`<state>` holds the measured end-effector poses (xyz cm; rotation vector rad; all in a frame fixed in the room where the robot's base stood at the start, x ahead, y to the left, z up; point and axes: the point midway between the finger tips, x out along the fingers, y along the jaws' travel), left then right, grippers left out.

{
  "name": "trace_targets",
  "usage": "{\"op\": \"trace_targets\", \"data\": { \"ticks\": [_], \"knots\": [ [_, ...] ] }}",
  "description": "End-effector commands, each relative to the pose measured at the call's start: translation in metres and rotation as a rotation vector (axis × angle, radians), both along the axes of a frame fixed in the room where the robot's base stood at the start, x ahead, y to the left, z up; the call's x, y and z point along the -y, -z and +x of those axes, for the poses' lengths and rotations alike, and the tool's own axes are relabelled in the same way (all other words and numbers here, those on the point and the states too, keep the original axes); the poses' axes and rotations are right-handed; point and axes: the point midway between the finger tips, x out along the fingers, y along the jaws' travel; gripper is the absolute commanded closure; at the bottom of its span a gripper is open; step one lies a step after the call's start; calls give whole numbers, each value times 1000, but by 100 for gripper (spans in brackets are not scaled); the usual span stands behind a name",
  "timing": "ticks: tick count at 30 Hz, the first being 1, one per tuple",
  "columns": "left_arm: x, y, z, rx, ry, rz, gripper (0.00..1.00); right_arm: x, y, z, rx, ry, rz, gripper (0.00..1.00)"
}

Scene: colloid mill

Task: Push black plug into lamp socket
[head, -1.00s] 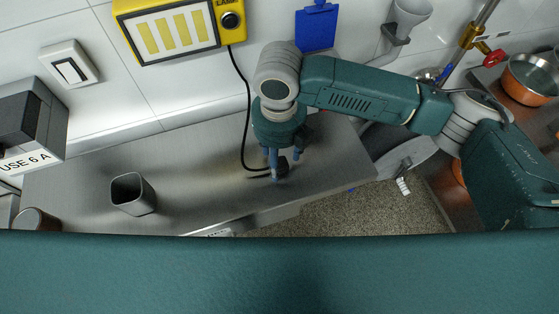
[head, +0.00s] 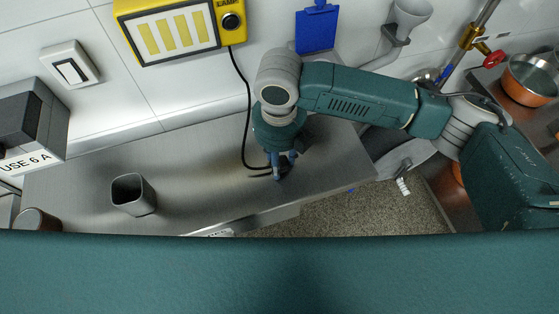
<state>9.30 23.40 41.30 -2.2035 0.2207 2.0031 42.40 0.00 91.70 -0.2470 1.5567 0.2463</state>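A black cable (head: 247,100) hangs from the yellow lamp box (head: 180,29) on the wall and curves along the metal worktop to my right gripper (head: 283,168). The gripper points down at the worktop, its blue-grey fingers low around the cable's end. The black plug at that end is hidden by the fingers, and I cannot tell whether they are closed on it. I cannot make out a lamp socket for sure. A dark grey box (head: 50,130) with a label reading "USE 6 A" is on the wall at left. My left gripper is not in view.
A grey cup (head: 133,194) stands on the worktop (head: 190,165), with a round copper-coloured container (head: 37,219) at far left. A white switch (head: 70,66) and a blue clipboard (head: 316,28) are on the wall. The worktop between cup and gripper is clear.

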Motion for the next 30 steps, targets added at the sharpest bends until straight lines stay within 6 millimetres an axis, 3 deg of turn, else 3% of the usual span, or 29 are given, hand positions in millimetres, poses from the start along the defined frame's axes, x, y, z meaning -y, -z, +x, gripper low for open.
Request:
{"op": "trace_targets", "data": {
  "ticks": [5, 10, 24, 30],
  "knots": [
    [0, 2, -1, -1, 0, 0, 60, -1, -9, 1, 3, 0, 2, 88],
    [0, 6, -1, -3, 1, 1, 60, -1, -33, 1, 5, -2, 3, 88],
    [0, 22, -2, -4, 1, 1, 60, -1, -160, 1, 5, 0, 2, 88],
    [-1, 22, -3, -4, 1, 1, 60, 0, -191, 1, 2, 1, 0, 88]
  ]
}}
